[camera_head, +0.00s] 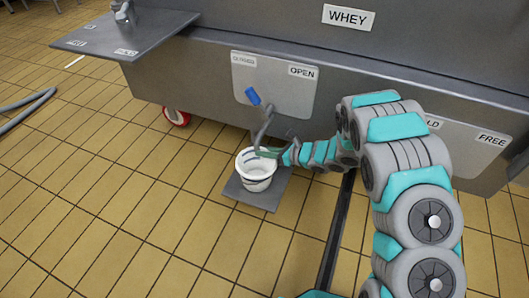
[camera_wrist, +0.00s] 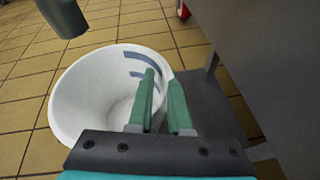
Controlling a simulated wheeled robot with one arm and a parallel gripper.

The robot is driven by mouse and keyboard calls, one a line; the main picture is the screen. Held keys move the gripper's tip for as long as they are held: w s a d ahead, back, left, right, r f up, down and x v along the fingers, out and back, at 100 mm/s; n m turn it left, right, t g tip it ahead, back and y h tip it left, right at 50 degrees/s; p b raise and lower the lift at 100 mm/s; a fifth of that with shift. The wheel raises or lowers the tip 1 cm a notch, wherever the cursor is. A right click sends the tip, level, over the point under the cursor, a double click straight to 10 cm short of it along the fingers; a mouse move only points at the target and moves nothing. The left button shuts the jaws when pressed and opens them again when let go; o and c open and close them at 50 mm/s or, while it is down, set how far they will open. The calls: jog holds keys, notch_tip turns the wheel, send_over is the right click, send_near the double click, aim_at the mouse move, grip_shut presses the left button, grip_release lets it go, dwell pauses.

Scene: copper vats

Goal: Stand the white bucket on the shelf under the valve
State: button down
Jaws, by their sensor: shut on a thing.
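The white bucket (camera_head: 257,182) is upright over the grey shelf (camera_head: 268,200), below the valve with the blue handle (camera_head: 253,96). I cannot tell whether its base touches the shelf. My gripper (camera_head: 266,153) is shut on the bucket's rim at the tank side. In the wrist view the green fingers of my gripper (camera_wrist: 162,80) pinch the wall of the bucket (camera_wrist: 85,85), which looks empty inside. Beside it, part of the shelf (camera_wrist: 205,100) shows. A dark spout end (camera_wrist: 65,15) hangs at the upper left, near the bucket's far rim.
The steel tank (camera_head: 215,85) with the WHEY sign (camera_head: 348,17) stands behind the shelf. A red caster (camera_head: 176,116) is under it. A side ledge (camera_head: 125,35) juts out at the upper left. A grey hose (camera_head: 30,102) lies far left.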

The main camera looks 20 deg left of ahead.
jog(key=c, duration=0.8)
grip_release()
jog(key=shift+d+r, duration=0.1)
jog(key=v, duration=1.2)
jog(key=shift+p, duration=0.35)
